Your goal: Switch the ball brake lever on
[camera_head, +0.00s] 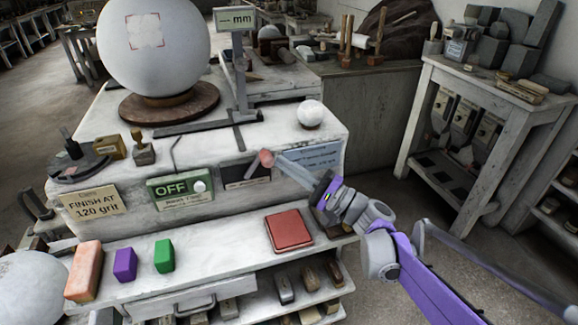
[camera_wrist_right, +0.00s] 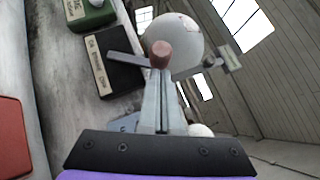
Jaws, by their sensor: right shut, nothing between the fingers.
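The ball brake lever appears to be the short grey bar with a reddish round knob (camera_head: 267,158) on a dark plate (camera_head: 236,174) on the front of the white bench. In the right wrist view the knob (camera_wrist_right: 161,54) stands just beyond my fingertips, and the dark plate (camera_wrist_right: 108,72) carries a pale label too small to read. My right gripper (camera_head: 281,160) is shut and empty, its tips pointing left at the knob. Touching or slightly apart, I cannot tell. In the wrist view its closed fingers (camera_wrist_right: 160,85) partly hide the lever. My left gripper is not in view.
Left of the lever is a green OFF box (camera_head: 168,190) with a white knob. A large white sphere (camera_head: 153,45) sits on a brown turntable; a small white ball (camera_head: 311,113) rests near the bench edge. A red block (camera_head: 289,230) lies on the shelf below.

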